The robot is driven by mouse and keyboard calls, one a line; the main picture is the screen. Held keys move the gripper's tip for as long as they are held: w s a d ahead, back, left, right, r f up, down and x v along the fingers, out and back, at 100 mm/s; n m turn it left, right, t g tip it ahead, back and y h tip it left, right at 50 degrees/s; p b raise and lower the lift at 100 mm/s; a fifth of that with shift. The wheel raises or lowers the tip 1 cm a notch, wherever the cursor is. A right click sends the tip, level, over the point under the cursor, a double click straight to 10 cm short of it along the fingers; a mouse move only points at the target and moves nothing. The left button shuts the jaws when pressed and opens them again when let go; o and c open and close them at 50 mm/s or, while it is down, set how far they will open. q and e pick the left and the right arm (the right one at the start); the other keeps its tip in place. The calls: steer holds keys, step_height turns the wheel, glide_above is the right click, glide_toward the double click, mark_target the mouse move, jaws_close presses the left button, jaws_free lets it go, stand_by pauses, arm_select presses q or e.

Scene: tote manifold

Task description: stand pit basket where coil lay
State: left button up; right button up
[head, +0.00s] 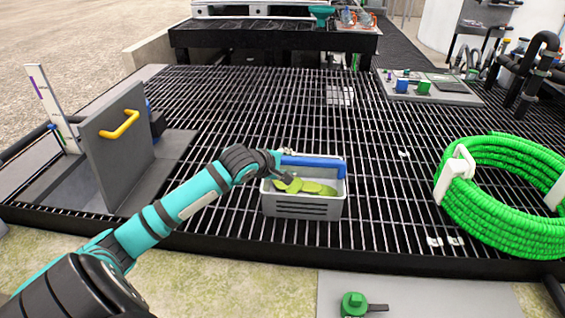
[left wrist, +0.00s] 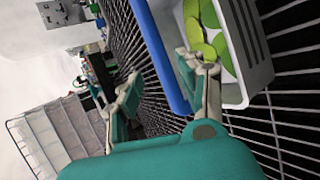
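The pit basket (head: 303,208) is a light grey slatted box standing upright on the dark grating, with flat green pieces (head: 305,187) inside. A blue bar (head: 322,163) runs along its far side. My left gripper (head: 278,167) is at the basket's far left corner. In the left wrist view its fingers (left wrist: 160,95) are apart, one on the basket's inner side and one outside, with the blue bar (left wrist: 158,48) between them. Whether they touch it I cannot tell. The bright green coil (head: 500,212) with white straps lies on the grating at the right. My right gripper is not in view.
An open pit (head: 62,180) with a raised grey hatch (head: 115,145) and yellow handle is at the left. A panel with blue and green parts (head: 440,90) and black pipes (head: 530,75) stand at the back right. The grating between basket and coil is mostly clear.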

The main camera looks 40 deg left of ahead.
arm_select(q)
steer(key=s+d+f+m+g+h, duration=0.1)
steer(key=s+d+f+m+g, duration=0.3)
steer(key=s+d+f+m, duration=0.8)
steer(key=s+d+f+m+g, duration=0.1)
steer(key=s+d+f+m, duration=0.1)
steer(key=s, duration=0.4)
steer(key=s+d+f+m+g, duration=0.1)
steer(key=s+d+f+m, duration=0.1)
steer(key=s+d+m, duration=0.2)
steer(key=s+d+f+m+g, duration=0.2)
steer(key=s+d+f+m, duration=0.1)
steer(key=s, duration=0.6)
steer(key=shift+s+m, duration=0.35)
steer(key=shift+m, duration=0.55)
steer(key=shift+d, duration=0.1)
